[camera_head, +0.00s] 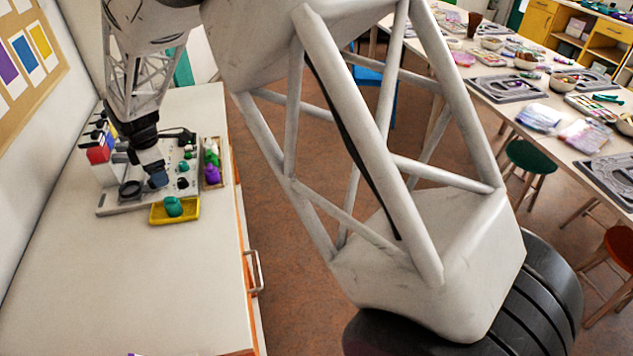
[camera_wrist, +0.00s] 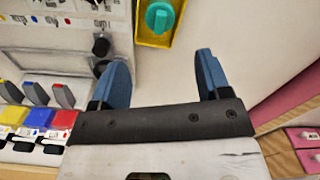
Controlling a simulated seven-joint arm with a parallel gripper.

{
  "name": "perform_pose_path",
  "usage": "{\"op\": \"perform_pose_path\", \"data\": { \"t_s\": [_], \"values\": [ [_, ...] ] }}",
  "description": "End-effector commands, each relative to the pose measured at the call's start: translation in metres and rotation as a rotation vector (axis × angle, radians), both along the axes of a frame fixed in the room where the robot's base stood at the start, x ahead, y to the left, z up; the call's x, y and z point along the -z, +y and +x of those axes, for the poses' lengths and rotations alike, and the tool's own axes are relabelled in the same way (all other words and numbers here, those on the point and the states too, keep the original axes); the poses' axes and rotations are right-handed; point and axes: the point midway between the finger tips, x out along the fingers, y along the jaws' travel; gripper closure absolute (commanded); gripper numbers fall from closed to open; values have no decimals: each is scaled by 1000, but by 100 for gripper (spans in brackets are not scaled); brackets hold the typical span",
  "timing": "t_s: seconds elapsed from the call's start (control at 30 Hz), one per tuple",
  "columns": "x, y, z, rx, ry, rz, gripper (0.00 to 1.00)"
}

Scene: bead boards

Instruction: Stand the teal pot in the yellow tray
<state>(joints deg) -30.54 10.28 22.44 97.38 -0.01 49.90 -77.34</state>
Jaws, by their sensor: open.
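The teal pot (camera_head: 173,206) is inside the yellow tray (camera_head: 193,214), at the near edge of the grey board. It looks upright, with its narrower top up. In the wrist view the pot (camera_wrist: 160,17) shows from above at the top edge, with the tray (camera_wrist: 152,42) partly cut off around it. My gripper (camera_wrist: 156,75) is open, with two blue fingers apart and nothing between them. In the head view my gripper (camera_head: 157,180) is over the grey board, behind the tray and apart from the pot.
The grey board (camera_head: 118,208) carries dark round parts and small pegs. A narrow wooden tray (camera_head: 213,184) with purple, green and white pieces stands to its right. Red, blue and yellow blocks (camera_wrist: 40,116) show at left in the wrist view.

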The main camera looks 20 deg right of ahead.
Motion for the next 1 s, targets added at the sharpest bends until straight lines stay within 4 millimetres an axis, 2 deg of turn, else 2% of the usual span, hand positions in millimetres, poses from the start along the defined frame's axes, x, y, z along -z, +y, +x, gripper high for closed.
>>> {"op": "perform_pose_path", "data": {
  "t_s": [0.17, 0.37, 0.67, 0.8, 1.0],
  "values": [
    [-10, -12, -3, 34, -5, 3, 30],
    [-38, -49, -14, 156, -18, 11, 30],
    [-97, -136, -53, 454, -49, 34, 30],
    [-122, -176, -78, 599, -66, 47, 30],
    [-149, -229, -119, 807, -86, 68, 30]
  ]
}}
